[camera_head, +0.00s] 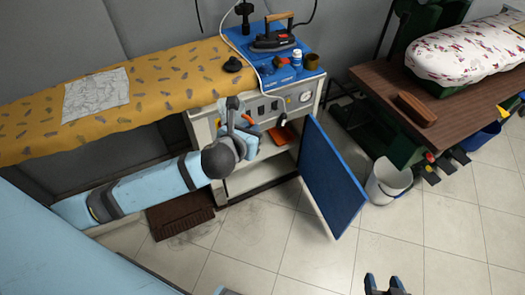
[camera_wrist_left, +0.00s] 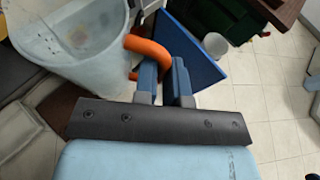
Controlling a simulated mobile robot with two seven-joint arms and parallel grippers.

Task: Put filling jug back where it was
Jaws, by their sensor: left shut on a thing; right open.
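The filling jug (camera_wrist_left: 75,45) is a translucent pale vessel with an orange handle (camera_wrist_left: 150,48), at the upper left of the left wrist view. My left gripper (camera_wrist_left: 166,80) is shut on that handle. In the head view my left gripper (camera_head: 240,125) is in front of the ironing station cabinet (camera_head: 203,128), and my arm and gripper hide most of the jug. I cannot tell there whether the jug touches the cabinet. My right gripper (camera_head: 386,285) is open and empty at the bottom edge.
The cabinet's blue door (camera_head: 333,180) stands open; it also shows in the left wrist view (camera_wrist_left: 192,42). An orange item (camera_head: 279,137) is inside the cabinet. An iron (camera_head: 273,38) rests on the blue top. A white bucket (camera_head: 388,180) stands right of the door.

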